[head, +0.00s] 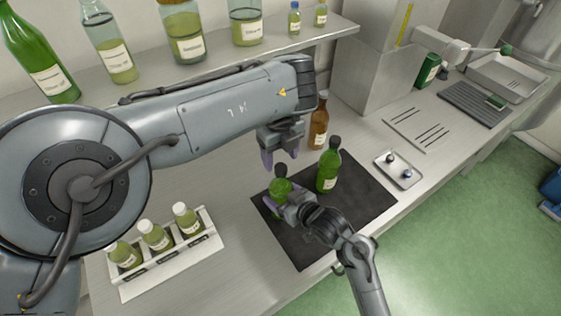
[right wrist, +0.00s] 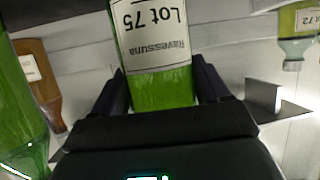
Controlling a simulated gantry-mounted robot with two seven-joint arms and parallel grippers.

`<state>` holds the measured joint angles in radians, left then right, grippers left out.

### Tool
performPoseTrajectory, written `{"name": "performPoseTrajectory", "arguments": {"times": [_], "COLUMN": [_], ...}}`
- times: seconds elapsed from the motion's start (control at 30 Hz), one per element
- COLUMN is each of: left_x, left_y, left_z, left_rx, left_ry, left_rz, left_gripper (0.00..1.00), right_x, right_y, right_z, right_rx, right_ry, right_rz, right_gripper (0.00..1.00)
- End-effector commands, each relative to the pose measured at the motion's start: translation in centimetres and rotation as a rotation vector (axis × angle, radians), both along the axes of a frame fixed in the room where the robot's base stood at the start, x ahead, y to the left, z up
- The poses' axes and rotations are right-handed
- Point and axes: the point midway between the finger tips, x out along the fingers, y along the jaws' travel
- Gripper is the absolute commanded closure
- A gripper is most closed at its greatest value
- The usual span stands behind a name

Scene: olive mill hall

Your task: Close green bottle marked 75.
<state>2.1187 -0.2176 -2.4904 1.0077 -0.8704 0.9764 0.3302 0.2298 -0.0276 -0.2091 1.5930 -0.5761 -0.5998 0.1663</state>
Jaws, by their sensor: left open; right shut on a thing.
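The green bottle marked 75 (head: 279,187) stands on the dark mat (head: 345,206). In the right wrist view its label (right wrist: 150,30) reads "Lot 75" upside down. A dark round top (head: 281,170) shows at its mouth; I cannot tell how firmly it sits. My right gripper (head: 287,201) is shut on this bottle's body, with one finger on each side in the right wrist view (right wrist: 165,90). My left gripper (head: 281,154) is open and empty, fingers pointing down just above the dark top, apparently not touching it.
A second green bottle (head: 328,172) with a dark top stands close by on the mat. A brown bottle (head: 318,125) stands behind. A small tray (head: 399,180) with two small round pieces lies right. A white rack (head: 170,266) with several bottles is front left.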

Motion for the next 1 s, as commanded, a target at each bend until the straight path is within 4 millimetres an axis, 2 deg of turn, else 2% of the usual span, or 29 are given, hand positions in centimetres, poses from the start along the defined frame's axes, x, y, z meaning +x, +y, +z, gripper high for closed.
{"name": "performPoseTrajectory", "arguments": {"times": [0.2, 0.4, 0.6, 0.9, 0.93, 1.0], "left_x": [0.0, 0.0, 0.0, 0.0, 0.0, 0.0], "left_y": [0.0, 0.0, 0.0, 0.0, 0.0, 0.0], "left_z": [4.2, 6.9, 8.1, 8.3, 8.3, 8.3], "left_rx": [0.001, 0.002, 0.001, 0.000, 0.000, 0.000], "left_ry": [-0.003, -0.003, 0.001, 0.001, 0.001, 0.001], "left_rz": [0.001, 0.001, 0.000, 0.000, 0.000, 0.000], "left_gripper": [0.36, 0.36, 0.36, 0.36, 0.36, 0.36], "right_x": [0.0, 0.0, 0.0, 0.0, 0.0, 0.0], "right_y": [0.0, 0.0, 0.0, 0.0, 0.0, 0.0], "right_z": [0.0, -0.1, -0.1, 0.0, 0.0, 0.0], "right_rx": [-0.001, -0.001, -0.001, -0.001, -0.001, -0.001], "right_ry": [0.001, 0.001, 0.001, 0.001, 0.001, 0.001], "right_rz": [0.000, 0.000, 0.000, 0.000, 0.000, 0.000], "right_gripper": [1.00, 1.00, 1.00, 1.00, 0.23, 0.13]}}
